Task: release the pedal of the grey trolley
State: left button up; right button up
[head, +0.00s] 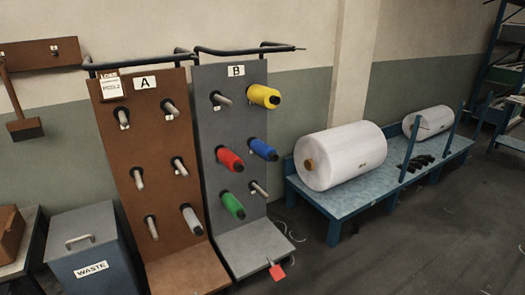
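The grey trolley (226,146), labelled B, stands upright right beside the brown trolley (139,175), labelled A. A small red pedal (277,271) sticks out at the front edge of the grey trolley's base, low near the floor. I cannot tell whether the pedal is pressed down or up. The grey trolley carries a yellow spool (262,96), a red spool (229,158), a blue spool (262,148) and a green spool (232,205), and has bare pegs. Neither of my grippers is in view.
A blue waste bin (92,252) stands left of the brown trolley. A blue low platform (352,199) with large white rolls (342,155) stands to the right. Thin thread scraps lie on the floor by the pedal. The floor (420,250) at front right is clear.

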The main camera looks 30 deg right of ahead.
aim_at(277, 273)
jog(key=z, duration=1.15)
jog(key=i+l, duration=0.25)
jog(key=i, duration=0.2)
jog(key=i+l, duration=0.25)
jog(key=i, duration=0.25)
jog(key=i+l, duration=0.2)
jog(key=i, duration=0.25)
